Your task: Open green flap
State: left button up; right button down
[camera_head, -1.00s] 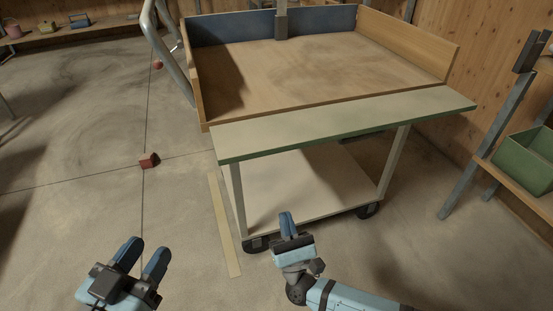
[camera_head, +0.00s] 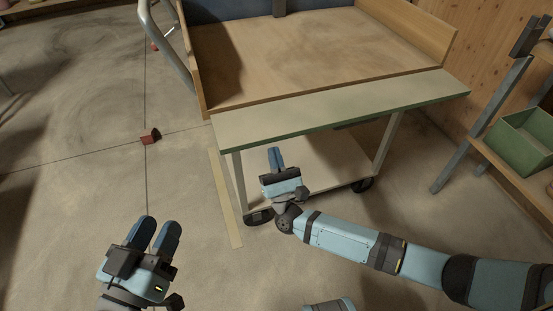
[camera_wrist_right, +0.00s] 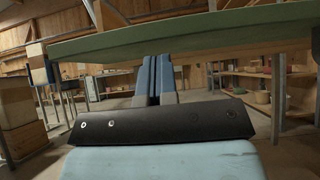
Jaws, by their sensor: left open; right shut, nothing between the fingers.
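The green flap (camera_head: 340,108) is a long pale-topped board with a green edge along the front of the wooden cart tray. It sticks out level toward me. My right gripper (camera_head: 275,158) is shut and empty, in front of the cart and below the flap's front edge. In the right wrist view its shut fingers (camera_wrist_right: 156,78) point up toward the flap's green edge (camera_wrist_right: 180,34), with no clear contact visible. My left gripper (camera_head: 160,234) is open and empty, low at the left over the floor, apart from the cart.
The cart tray (camera_head: 300,62) has raised side walls and is bare. A lower shelf (camera_head: 318,165) on wheels lies under the flap. A metal handle (camera_head: 165,48) curves at the left. A green bin (camera_head: 525,140) stands on a shelf at right. A red block (camera_head: 150,135) lies on open floor.

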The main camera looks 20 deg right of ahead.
aim_at(275, 138)
pick_arm(q)
jog(key=shift+a+r+t+p, duration=0.1)
jog(key=shift+r+t+p, duration=0.35)
jog(key=shift+r, duration=0.65)
pick_arm(e)
jog(key=shift+r, duration=0.65)
notch_tip(275, 138, up, 2)
jog(key=g+p, duration=0.1)
jog(key=p, duration=0.2)
jog(key=shift+s+r, duration=0.15)
pick_arm(q)
jog(key=f+y, duration=0.1)
jog(key=a+f+g+y+p, duration=0.1)
jog(key=f, duration=0.1)
jog(key=a+f+g+p, duration=0.1)
jog(key=shift+a+f+y, duration=0.2)
jog(key=shift+f+y, duration=0.05)
jog(key=shift+y, duration=0.15)
pick_arm(e)
notch_tip(275, 138, up, 2)
jog(key=shift+r+g, duration=0.25)
jog(key=shift+g, duration=0.55)
jog(key=shift+r, duration=0.15)
